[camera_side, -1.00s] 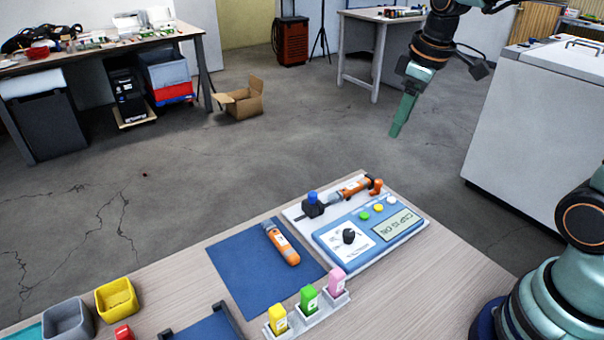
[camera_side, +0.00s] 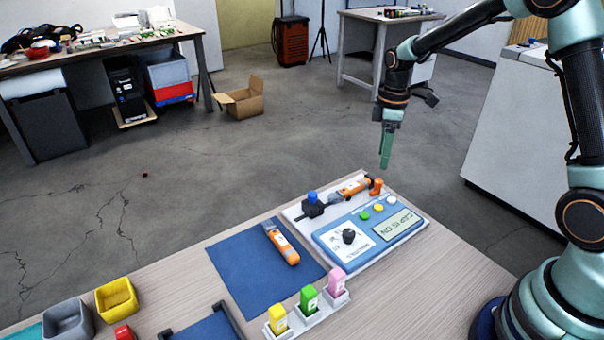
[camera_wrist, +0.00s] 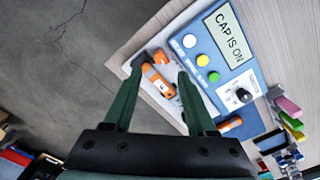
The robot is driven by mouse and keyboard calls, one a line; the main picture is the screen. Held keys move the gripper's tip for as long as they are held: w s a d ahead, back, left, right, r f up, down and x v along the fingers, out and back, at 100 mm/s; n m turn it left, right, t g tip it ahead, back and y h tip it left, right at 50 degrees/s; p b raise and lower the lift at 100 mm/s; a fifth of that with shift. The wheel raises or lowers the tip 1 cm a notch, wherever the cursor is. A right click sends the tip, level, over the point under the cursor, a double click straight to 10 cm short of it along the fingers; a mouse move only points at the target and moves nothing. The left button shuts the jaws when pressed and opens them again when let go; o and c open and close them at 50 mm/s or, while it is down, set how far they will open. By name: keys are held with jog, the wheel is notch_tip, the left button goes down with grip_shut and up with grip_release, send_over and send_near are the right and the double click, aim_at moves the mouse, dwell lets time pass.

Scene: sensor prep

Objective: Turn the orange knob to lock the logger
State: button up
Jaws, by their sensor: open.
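The orange knob (camera_side: 376,186) stands upright at the far right corner of a white board (camera_side: 410,236). It also shows in the wrist view (camera_wrist: 160,57). An orange logger (camera_side: 354,188) lies on the board beside the knob, its grey end toward a black block with a blue top (camera_side: 312,204). The logger shows between the fingers in the wrist view (camera_wrist: 157,80). My gripper (camera_side: 386,165) is above the knob, pointing down, apart from it. In the wrist view the fingers (camera_wrist: 159,70) are spread and empty.
A blue panel (camera_side: 340,258) has a black dial, several coloured buttons and a screen reading "CAP IS ON". A second orange logger (camera_side: 281,243) lies on a blue mat (camera_side: 240,270). Yellow, green and pink pieces stand in a white holder (camera_side: 315,316). The right tabletop is bare.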

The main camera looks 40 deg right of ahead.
aim_at(379, 181)
notch_tip(379, 181, down, 7)
dwell(0.3)
grip_shut()
